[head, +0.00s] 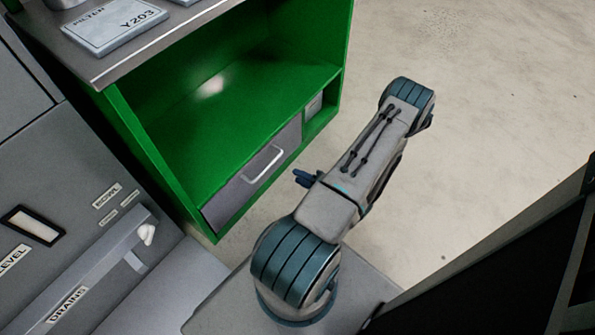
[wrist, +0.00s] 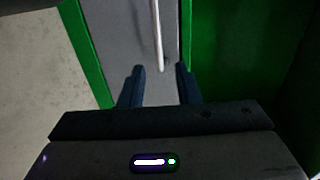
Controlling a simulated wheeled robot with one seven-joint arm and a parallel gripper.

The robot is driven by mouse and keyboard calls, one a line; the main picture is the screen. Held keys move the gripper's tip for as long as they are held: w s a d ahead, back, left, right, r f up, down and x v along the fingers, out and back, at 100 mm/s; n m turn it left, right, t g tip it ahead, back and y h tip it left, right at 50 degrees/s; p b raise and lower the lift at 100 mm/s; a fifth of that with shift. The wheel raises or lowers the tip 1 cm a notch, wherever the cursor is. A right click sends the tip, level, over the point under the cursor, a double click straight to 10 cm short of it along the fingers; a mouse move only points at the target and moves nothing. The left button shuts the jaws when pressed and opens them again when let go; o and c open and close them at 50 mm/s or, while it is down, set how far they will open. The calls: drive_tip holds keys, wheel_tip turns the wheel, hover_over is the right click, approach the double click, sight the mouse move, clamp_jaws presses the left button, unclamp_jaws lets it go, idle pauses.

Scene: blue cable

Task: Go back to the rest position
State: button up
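My gripper (wrist: 160,76) shows in the wrist view with its two dark blue fingers apart and nothing held between them. Beyond them is the grey drawer front (wrist: 124,35) with its light bar handle (wrist: 157,30). In the head view my arm reaches out over the floor, bent at the elbow. Only a small dark part of my gripper (head: 305,179) shows there, to the right of the drawer handle (head: 263,163) and apart from it in the picture. The rest of the gripper is hidden behind my arm.
The green cabinet (head: 130,135) has an open bay above the grey drawer. A grey machine (head: 60,190) with a handle stands at left. Bare floor (head: 480,100) lies right of the cabinet.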

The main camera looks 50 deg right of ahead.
drive_tip(key=w+a+r+n+g+y+p, duration=0.3)
drive_tip(key=a+r+p, duration=0.2)
drive_tip(key=r, duration=0.7)
drive_tip(key=w+a+r+n+g+y+p, duration=0.3)
drive_tip(key=a+r+n+g+y+p, duration=0.15)
drive_tip(key=r, duration=0.75)
drive_tip(key=w+a+r+n+g+y+p, duration=0.3)
drive_tip(key=a+r+p, duration=0.3)
drive_tip(key=r, duration=0.6)
drive_tip(key=s+a+r+n+h+p, duration=0.2)
drive_tip(key=r+p, duration=0.4)
drive_tip(key=r, duration=0.7)
drive_tip(key=s+a+r+n+g+h+p, duration=0.1)
drive_tip(key=s+a+r+h+p, duration=0.3)
drive_tip(key=r, duration=0.9)
drive_tip(key=s+a+r+n+g+h+p, duration=0.1)
drive_tip(key=s+a+r+n+h+p, duration=0.2)
drive_tip(key=r+p, duration=0.7)
drive_tip(key=a+r+h, duration=0.2)
drive_tip(key=a+r, duration=0.1)
drive_tip(key=a, duration=0.1)
drive_tip(key=shift+a+r, duration=0.25)
drive_tip(key=shift+r, duration=0.1)
drive_tip(key=shift+n+h, duration=0.25)
